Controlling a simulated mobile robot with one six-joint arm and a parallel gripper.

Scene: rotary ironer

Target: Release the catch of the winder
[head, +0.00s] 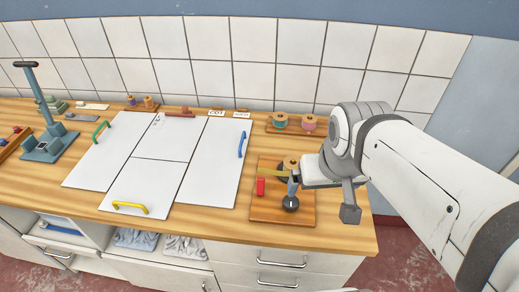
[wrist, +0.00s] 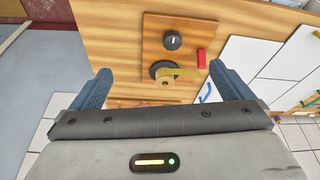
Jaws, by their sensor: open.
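The winder is a square wooden board (head: 268,212) at the front right of the worktop, and it fills the upper middle of the wrist view (wrist: 150,48). It carries a black knob with a white mark (wrist: 172,40), a small upright red block (wrist: 201,58) and a dark round disc (wrist: 156,68) with a yellow bar (wrist: 180,73) across it. I cannot tell which part is the catch. My gripper (wrist: 162,82) is open and empty, its blue fingers wide apart above the board. In the head view it partly hides the winder.
White panels (head: 215,165) with coloured handles lie left of the winder. A wooden tray with spools (head: 290,125) stands behind it. A blue-grey stand with a lever (head: 45,140) is at the far left. The tiled wall closes the back.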

